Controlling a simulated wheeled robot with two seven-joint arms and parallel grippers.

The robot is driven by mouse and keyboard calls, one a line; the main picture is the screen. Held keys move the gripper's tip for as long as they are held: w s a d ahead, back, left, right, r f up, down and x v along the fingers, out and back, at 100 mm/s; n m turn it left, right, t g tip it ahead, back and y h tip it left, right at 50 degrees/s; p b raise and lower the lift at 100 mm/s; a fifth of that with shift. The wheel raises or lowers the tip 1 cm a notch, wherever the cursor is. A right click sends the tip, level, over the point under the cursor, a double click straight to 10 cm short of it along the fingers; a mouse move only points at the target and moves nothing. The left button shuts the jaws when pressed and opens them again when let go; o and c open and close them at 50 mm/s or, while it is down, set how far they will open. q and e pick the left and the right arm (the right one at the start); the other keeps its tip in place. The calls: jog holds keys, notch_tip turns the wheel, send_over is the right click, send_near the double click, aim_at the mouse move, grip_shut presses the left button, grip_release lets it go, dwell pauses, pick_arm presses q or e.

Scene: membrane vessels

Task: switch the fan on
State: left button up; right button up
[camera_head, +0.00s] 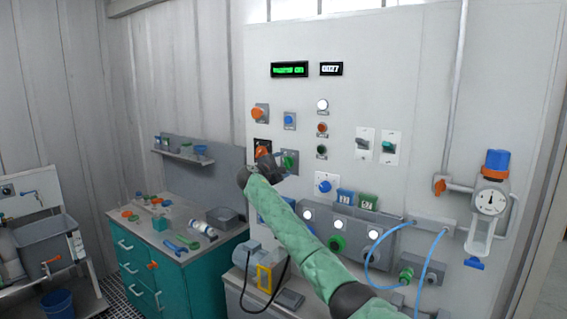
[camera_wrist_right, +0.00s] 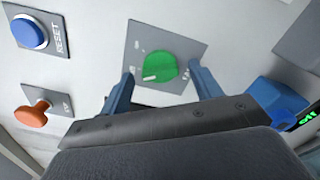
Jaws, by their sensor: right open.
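A green rotary knob (camera_wrist_right: 153,67) on a grey plate lies between the two blue fingertips of my right gripper (camera_wrist_right: 163,82) in the right wrist view. Its pale pointer mark shows. The fingers are open, one at each side; I cannot tell whether they touch it. My left gripper is not in view.
A blue RESET button (camera_wrist_right: 29,33) and an orange mushroom button (camera_wrist_right: 32,115) are left of the knob in the wrist view. An orange knob on a black plate (camera_head: 262,144) sits close to the gripper. A green-lit display (camera_head: 289,69) is above. Blue hoses (camera_head: 371,270) hang at right.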

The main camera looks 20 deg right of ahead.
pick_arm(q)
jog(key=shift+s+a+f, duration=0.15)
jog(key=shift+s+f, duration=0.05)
pick_arm(e)
jog(key=shift+w+d, duration=0.15)
jog(key=shift+d, duration=0.2)
jog(key=c, duration=1)
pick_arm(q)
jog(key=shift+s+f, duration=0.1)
